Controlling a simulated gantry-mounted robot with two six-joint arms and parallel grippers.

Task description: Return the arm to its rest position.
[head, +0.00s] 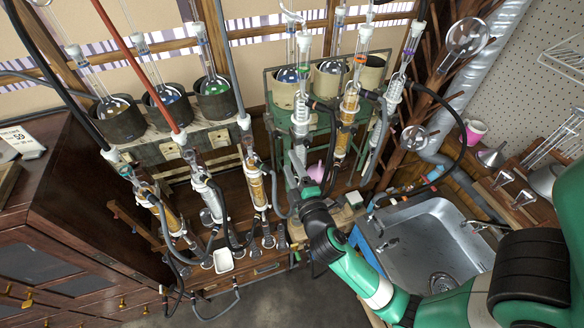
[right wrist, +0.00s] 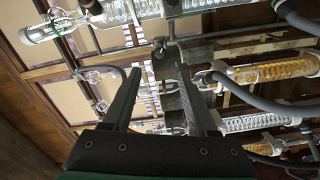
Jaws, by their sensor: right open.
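My right arm, green with black and white parts, comes in from the lower right of the head view. Its gripper (head: 303,172) is up against the glassware rig near the middle, beside a condenser (head: 300,120), and partly lost among tubes. In the right wrist view the two dark fingers of my right gripper (right wrist: 157,72) stand apart with no object held between them. Clamps and glass condensers (right wrist: 262,73) lie beyond the fingertips. How far they are from the fingers I cannot tell. My left gripper is not in view.
Several condensers with hoses stand at the left, including an amber-filled one (head: 256,185). Flasks sit in dark heating pots (head: 214,100) behind. A metal sink (head: 430,240) lies right of my forearm, with a pink mug (head: 475,130) beyond. The floor (head: 290,300) in front is clear.

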